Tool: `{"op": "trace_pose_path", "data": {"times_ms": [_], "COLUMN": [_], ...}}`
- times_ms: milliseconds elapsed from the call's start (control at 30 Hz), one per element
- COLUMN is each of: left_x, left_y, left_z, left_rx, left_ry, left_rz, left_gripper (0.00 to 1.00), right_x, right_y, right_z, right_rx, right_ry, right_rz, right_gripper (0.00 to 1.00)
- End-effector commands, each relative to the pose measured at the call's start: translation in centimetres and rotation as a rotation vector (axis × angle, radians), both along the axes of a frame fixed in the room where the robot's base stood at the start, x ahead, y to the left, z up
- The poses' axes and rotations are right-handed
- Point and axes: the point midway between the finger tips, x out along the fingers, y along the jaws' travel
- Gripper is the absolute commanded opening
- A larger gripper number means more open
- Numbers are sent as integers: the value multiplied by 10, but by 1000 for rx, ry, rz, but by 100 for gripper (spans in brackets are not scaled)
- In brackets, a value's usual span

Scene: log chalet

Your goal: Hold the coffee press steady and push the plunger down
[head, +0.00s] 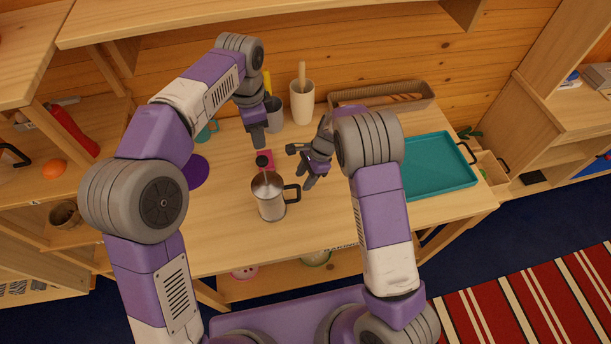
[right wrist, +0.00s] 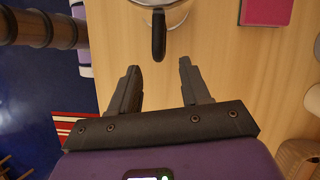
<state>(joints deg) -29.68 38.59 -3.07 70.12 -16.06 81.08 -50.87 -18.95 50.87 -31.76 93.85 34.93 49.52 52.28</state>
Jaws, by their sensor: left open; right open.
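The coffee press (head: 270,198) stands upright on the wooden table, a steel pot with a black handle on its right side. Its dark plunger knob (head: 262,162) sticks up above the lid. My left gripper (head: 259,140) points down above and behind the knob, apart from it; its jaws are open. My right gripper (head: 300,166) is open and empty to the right of the press, near the handle. In the right wrist view the press handle (right wrist: 159,36) lies ahead of the open fingers (right wrist: 160,85), not between them.
A pink block (head: 265,156) lies behind the press. A white cup with a wooden stick (head: 302,104), a grey cup (head: 274,118) and a long basket (head: 420,88) stand at the back. A teal tray (head: 430,182) is at the right, a purple disc (head: 196,172) at the left. The front table is clear.

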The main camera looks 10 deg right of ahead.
Motion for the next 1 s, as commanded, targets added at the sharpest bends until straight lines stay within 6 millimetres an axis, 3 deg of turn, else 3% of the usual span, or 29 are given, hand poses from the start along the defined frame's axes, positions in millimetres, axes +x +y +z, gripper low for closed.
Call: {"op": "trace_pose_path", "data": {"times_ms": [500,900,1000], "left_x": [0,0,0], "left_y": [0,0,0], "left_z": [0,0,0], "left_rx": [0,0,0], "left_ry": [0,0,0], "left_rz": [0,0,0], "left_gripper": [43,43,43], "right_x": [-5,-5,-5], "right_y": [26,30,30], "right_z": [-61,-68,-68], "right_rx": [4,4,4], "right_ry": [7,4,5], "right_rz": [-9,-10,-9], "right_gripper": [47,47,31]}}
